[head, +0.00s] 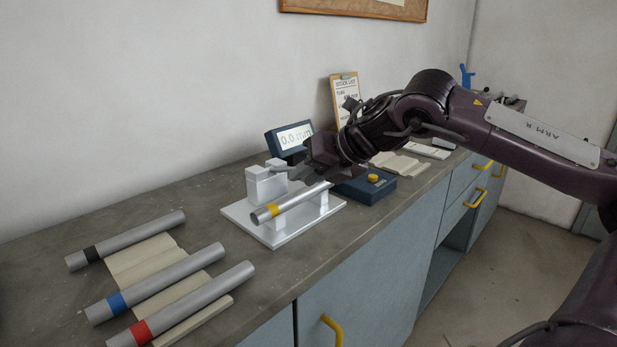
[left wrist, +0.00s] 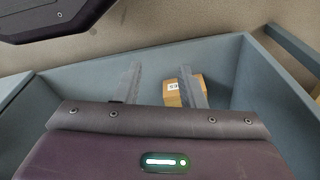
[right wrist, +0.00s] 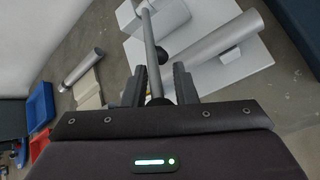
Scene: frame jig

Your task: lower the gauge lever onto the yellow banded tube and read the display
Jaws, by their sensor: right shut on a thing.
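The yellow banded tube (head: 290,203) lies on the gauge's white base plate (head: 250,229); its grey body also shows in the right wrist view (right wrist: 212,52). The gauge's pale block (head: 266,183) stands behind the tube. The display (head: 290,138) reads 0.0 mm. My right gripper (head: 290,171) is at the gauge, above the tube. In the right wrist view it (right wrist: 158,70) is shut on the grey rod of the gauge lever (right wrist: 148,38). A dark round piece shows beside the rod; its contact with the tube cannot be told. My left gripper (left wrist: 160,68) is open and empty.
Black (head: 130,239), blue (head: 160,283) and red (head: 185,303) banded tubes lie on a beige rack (head: 145,262) at left. A dark blue box with a yellow button (head: 373,179) is right of the gauge. My left gripper faces a grey-blue compartment (left wrist: 215,82) holding a cardboard box (left wrist: 173,92).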

